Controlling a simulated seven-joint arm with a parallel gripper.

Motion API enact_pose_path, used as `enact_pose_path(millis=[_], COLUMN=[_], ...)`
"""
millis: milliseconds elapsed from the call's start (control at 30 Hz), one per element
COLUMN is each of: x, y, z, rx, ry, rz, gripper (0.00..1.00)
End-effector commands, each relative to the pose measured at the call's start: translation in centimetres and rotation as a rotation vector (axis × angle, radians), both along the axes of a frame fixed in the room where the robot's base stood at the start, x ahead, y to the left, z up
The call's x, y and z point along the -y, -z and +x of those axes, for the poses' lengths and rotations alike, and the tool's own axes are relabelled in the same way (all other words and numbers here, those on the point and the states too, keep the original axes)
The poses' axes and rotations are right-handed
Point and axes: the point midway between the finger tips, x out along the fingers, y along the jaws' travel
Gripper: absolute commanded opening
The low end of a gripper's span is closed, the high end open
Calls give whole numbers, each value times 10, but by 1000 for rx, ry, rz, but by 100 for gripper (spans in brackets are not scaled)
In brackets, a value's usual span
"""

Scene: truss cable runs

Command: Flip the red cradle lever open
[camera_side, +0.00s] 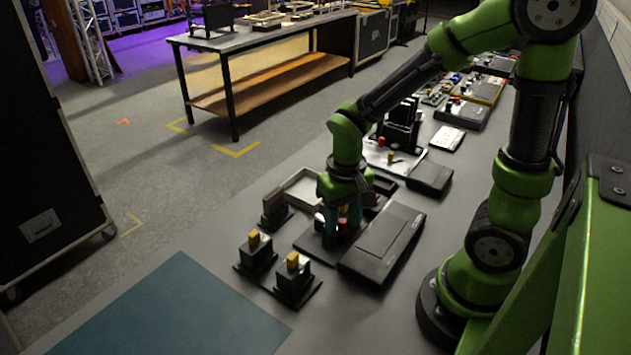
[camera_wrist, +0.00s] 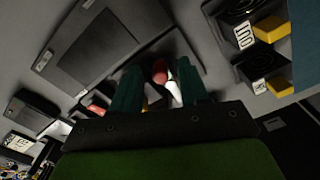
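A red knob, which looks like the end of the red cradle lever (camera_wrist: 160,72), shows between my fingertips in the wrist view. In the side view a bit of red (camera_side: 342,223) shows low at my gripper. My gripper (camera_wrist: 160,82) points down over the black base (camera_side: 312,243), its two green fingers apart on either side of the knob. I see no clear contact between finger and knob. A white piece and a small yellow piece show between the fingers. The cradle and the lever's lower part are mostly hidden by the gripper, so the lever's angle cannot be told.
A black flat box (camera_side: 385,243) stands close right of my gripper. Two black holders with yellow blocks (camera_side: 254,240) (camera_side: 293,262) stand in front. A grey tray (camera_side: 302,188) and a dark block (camera_side: 274,207) lie behind left. A blue mat (camera_side: 175,310) lies clear at front left.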

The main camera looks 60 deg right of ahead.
Motion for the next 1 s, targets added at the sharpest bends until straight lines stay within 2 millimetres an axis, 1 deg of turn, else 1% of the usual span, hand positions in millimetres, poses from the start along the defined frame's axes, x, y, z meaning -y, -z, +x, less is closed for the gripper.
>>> enact_pose_path(millis=[233, 367, 467, 800, 900, 1000], x=[0, 0, 0, 1, 1, 1], y=[-2, -17, -37, -120, -139, -154], z=[0, 1, 1, 1, 0, 0], rx=[0, 5, 8, 8, 4, 3], ry=[0, 1, 1, 1, 1, 0], rz=[0, 1, 0, 0, 0, 0], gripper=[44, 44, 44, 44, 44, 44])
